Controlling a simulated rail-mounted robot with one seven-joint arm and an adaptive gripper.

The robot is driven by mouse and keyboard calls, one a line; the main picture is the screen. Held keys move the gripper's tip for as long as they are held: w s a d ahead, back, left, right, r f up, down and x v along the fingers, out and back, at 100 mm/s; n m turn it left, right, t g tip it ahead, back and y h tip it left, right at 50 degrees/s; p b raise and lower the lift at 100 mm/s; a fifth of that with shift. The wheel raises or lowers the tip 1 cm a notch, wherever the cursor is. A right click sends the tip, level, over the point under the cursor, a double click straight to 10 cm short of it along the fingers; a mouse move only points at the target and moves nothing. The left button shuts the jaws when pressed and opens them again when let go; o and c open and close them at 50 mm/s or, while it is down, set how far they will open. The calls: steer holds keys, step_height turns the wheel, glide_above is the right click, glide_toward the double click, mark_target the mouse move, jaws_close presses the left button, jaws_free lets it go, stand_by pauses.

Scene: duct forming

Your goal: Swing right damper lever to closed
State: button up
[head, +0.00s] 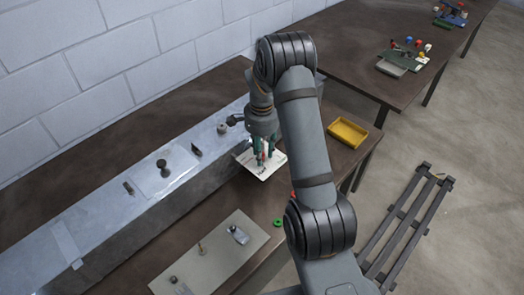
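A long grey metal duct (100,217) lies along the wall on a brown bench. On its top are a small dark tab (128,188), a dark knob (163,166) on a lighter plate, another dark tab (196,150) and a round grey knob (222,129). A dark fitting (235,119) sticks out near the duct's right end, beside my wrist. I cannot tell which of these is the right damper lever. My gripper (262,157) points down over a white marked plate (265,171) at the duct's front right. Its fingers are small and partly hidden, so their opening is unclear.
A yellow tray (348,132) sits on the bench at right. A beige panel (215,260) with small fittings lies in front of the duct, near a green ring (278,222). A second table (350,50) holds small parts. A dark rack (410,225) is on the floor.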

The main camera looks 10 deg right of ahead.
steer(key=shift+d+f, duration=0.1)
steer(key=shift+d, duration=0.05)
steer(key=shift+c, duration=1.4)
steer(key=shift+w, duration=0.1)
jaws_close()
